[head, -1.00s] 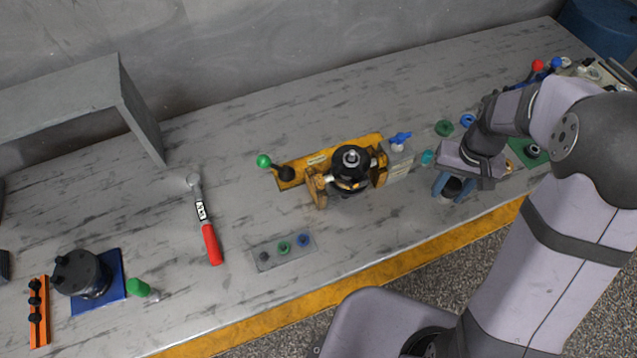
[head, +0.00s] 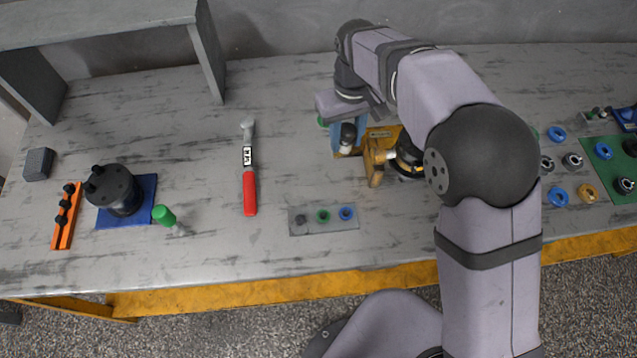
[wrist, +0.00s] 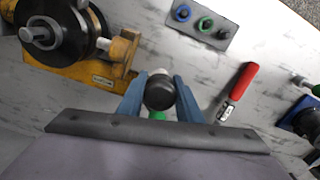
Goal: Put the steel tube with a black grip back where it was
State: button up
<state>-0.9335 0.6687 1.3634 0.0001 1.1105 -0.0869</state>
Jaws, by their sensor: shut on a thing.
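Most of the steel part is hidden. The black motor (head: 408,152) in the stand is partly covered by my arm. In the wrist view the motor (wrist: 50,38) and stand lie to the left of the gripper.
A green knob (head: 322,121) shows just left of my gripper. A grey shelf (head: 208,60) stands at the back left. Bench between shelf and wrench is clear.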

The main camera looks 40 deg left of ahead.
jog(key=s+a+f+n+b, duration=0.1)
jog(key=s+a+f, duration=0.2)
jog(key=s+a, duration=0.15)
jog(key=shift+f+p, duration=1.25)
jog(key=shift+f, duration=3.55)
jog(key=shift+s+d+f, duration=0.1)
jog(key=shift+f, duration=0.15)
jog(key=o, duration=1)
jog(key=shift+o, duration=0.2)
notch_tip(320, 180, up, 12)
jog(key=b, duration=0.3)
jog(key=shift+r, duration=0.25)
